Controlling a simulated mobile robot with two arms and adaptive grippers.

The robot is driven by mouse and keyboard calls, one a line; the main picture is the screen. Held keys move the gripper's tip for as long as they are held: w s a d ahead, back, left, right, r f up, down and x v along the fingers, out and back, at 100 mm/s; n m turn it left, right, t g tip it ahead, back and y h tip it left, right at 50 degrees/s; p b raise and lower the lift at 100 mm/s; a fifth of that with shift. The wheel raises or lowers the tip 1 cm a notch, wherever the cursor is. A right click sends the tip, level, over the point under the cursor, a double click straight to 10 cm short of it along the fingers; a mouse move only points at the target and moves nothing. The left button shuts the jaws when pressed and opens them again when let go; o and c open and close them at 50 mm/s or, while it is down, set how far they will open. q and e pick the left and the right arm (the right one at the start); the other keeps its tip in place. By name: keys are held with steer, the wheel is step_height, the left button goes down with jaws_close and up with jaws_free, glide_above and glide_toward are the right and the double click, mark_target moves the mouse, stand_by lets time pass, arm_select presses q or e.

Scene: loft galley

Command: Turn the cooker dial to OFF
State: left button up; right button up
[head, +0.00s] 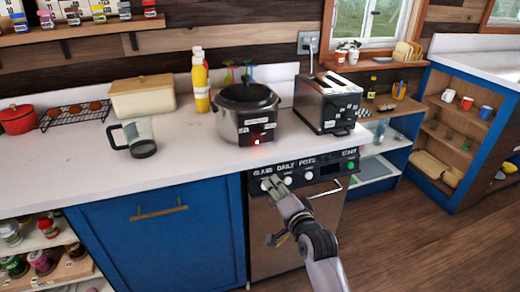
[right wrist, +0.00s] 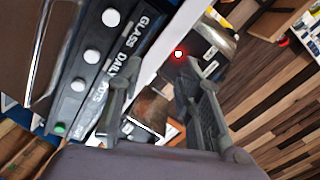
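My right gripper (head: 272,184) is below the cooker, in front of the appliance panel under the counter, apart from the cooker. In the right wrist view its two fingers (right wrist: 157,76) are spread with nothing held between them. The cooker (right wrist: 207,42) shows there beyond the fingertips, with its red light. My left gripper is not in view.
A panel (head: 320,172) marked GLASS, DAILY, POTS and START has white buttons and a green one. The counter between jug and cooker is clear.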

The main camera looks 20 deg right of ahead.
step_height(320, 180, up, 7)
steer(key=d+m+t, duration=0.1)
steer(key=m+t, duration=0.1)
glide_toward(259, 136)
steer(key=w, duration=0.9)
steer(key=shift+r, duration=0.15)
steer(key=shift+c, duration=0.4)
jaws_close()
steer(key=shift+a, duration=0.1)
